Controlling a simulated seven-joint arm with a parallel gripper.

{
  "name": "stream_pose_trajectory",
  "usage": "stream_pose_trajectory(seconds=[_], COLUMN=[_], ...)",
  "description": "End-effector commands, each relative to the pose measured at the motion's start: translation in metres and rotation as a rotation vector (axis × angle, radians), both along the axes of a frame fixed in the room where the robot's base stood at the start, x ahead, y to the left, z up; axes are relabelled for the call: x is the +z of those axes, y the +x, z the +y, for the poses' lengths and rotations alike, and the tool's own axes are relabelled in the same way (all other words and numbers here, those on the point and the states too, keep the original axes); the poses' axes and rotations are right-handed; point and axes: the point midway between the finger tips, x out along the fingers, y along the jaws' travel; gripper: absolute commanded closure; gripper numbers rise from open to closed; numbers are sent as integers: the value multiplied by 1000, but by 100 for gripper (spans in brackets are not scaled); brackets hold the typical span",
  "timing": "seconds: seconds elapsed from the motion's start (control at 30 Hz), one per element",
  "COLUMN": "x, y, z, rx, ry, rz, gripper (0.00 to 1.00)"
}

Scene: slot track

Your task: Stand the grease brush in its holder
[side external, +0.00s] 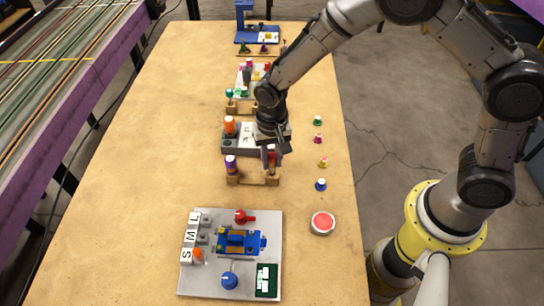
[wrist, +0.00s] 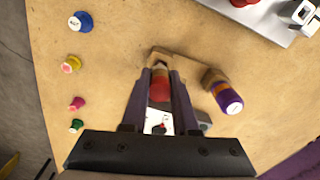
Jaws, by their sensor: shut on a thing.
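My gripper (side external: 270,160) points down over the right end of a low wooden holder (side external: 252,181). In the wrist view its two fingers (wrist: 161,80) are shut on a red cylinder (wrist: 160,88) with an orange-brown band, which I take to be the grease brush. The red cylinder also shows between the fingers in the side view (side external: 271,152). It looks about upright, at the right end of the holder (wrist: 187,66). Whether its lower end is in the holder or just above is hidden. A purple-and-orange cylinder (side external: 231,163) stands at the holder's left end; it also shows in the wrist view (wrist: 229,100).
Behind the holder is a grey box (side external: 237,147) with an orange-topped cylinder (side external: 229,125). In front lies a grey plate (side external: 214,285) with a blue device (side external: 237,242). Small coloured caps, including a blue one (side external: 321,184), and a red disc (side external: 323,222) lie along the right edge.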

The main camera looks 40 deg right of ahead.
Motion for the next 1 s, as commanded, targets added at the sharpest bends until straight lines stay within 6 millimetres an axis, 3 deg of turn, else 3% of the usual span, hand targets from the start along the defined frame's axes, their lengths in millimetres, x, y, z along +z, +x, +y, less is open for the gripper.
stream_pose_trajectory(seconds=[1.0], x=[-14], y=[0], z=[0], rx=[0], ry=[0], rz=[0], gripper=[100])
